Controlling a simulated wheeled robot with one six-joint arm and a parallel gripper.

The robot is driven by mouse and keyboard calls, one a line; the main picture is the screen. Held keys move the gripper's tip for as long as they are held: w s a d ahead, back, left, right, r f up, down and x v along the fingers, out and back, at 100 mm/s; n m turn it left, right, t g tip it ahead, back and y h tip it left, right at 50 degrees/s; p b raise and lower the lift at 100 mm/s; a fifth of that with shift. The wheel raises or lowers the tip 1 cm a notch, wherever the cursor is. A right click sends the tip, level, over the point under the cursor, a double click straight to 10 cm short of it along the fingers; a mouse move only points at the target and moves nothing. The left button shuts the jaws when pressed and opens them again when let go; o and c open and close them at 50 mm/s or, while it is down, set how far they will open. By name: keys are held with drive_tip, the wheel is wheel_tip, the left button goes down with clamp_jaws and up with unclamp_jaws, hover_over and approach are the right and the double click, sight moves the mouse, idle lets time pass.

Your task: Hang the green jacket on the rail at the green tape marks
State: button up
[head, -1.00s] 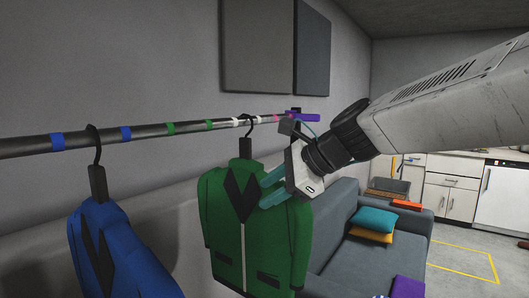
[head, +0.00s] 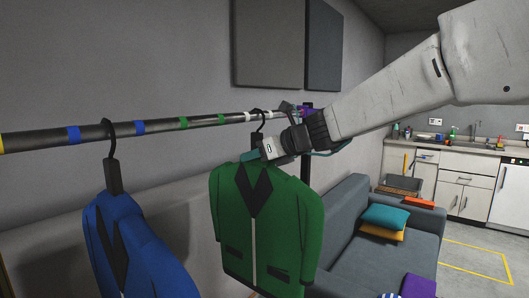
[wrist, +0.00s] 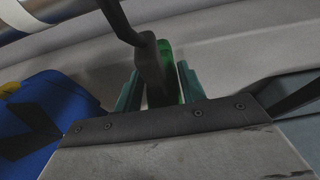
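The green jacket (head: 283,215) hangs upright on a dark hanger in the head view. Its hook (head: 258,114) appears to be over the rail (head: 205,121) beside a white mark, right of the two green tape marks (head: 183,122) (head: 221,119). My gripper (head: 255,156) is at the hanger's neck, just above the collar. In the wrist view its teal fingers (wrist: 158,88) stand on both sides of the dark hanger stem (wrist: 150,65), with narrow gaps seeming to show. The fingers look open. A bit of green jacket (wrist: 168,60) shows behind the stem.
A blue jacket (head: 133,243) hangs to the left, its hook between two blue marks (head: 73,134) (head: 140,127). The rail between it and the green jacket is empty. A purple rail end piece (head: 306,108) is at right. A sofa (head: 350,240) stands behind.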

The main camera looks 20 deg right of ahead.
clamp_jaws()
drive_tip(key=shift+r, duration=0.35)
drive_tip(key=shift+a+r, duration=0.1)
